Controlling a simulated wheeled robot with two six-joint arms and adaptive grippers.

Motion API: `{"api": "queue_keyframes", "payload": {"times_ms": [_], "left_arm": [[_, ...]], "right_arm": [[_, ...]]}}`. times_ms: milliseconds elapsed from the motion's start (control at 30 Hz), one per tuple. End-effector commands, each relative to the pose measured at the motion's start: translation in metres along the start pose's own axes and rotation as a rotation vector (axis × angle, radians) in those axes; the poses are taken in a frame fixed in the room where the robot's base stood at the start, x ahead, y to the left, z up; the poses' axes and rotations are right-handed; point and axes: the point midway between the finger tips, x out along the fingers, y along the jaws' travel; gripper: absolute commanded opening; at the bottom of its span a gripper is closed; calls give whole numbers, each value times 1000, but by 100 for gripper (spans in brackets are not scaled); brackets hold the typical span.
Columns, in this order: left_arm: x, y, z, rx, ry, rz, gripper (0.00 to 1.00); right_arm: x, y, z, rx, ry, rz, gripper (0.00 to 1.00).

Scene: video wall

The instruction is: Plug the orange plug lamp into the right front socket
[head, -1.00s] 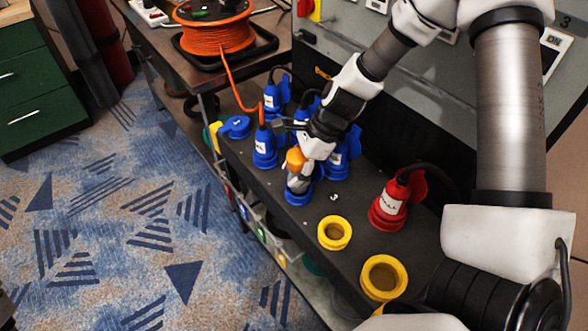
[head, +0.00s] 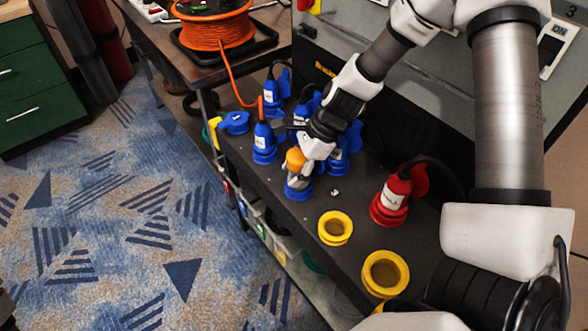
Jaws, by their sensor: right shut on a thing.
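The orange plug lamp (head: 295,160) has an orange top and a grey, partly clear body. It stands about upright at a blue socket (head: 297,194) near the front edge of the dark socket panel (head: 318,205). Whether it is fully seated in the socket I cannot tell. My right gripper (head: 305,152) comes down from the upper right and is shut on the lamp near its top; the fingers partly hide it. My left gripper is not in view.
Blue plugs (head: 264,140) with cables stand behind and left of the lamp. A red plug (head: 392,198) and two yellow open sockets (head: 335,229) are to the right. An orange cable reel (head: 215,30) sits at the back left. Bins hang below the panel's front edge.

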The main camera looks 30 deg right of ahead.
Motion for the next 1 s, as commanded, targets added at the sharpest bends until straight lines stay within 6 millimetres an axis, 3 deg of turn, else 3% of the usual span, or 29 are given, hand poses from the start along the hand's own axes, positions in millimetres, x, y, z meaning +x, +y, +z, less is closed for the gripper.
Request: {"api": "queue_keyframes", "payload": {"times_ms": [400,433,500,533,767,800,833,1000], "left_arm": [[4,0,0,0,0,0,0],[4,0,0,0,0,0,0],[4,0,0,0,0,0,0],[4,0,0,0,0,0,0],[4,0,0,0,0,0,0],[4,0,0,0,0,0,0],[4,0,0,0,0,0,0],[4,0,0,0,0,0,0]], "right_arm": [[5,1,-3,1,0,2,10],[5,1,-3,1,0,2,55],[5,1,-3,2,0,3,80],[5,1,-3,2,0,3,85],[6,2,-3,3,0,5,85],[6,2,-3,3,0,6,96],[6,2,-3,3,0,6,100],[7,2,-4,4,0,7,100]]}}
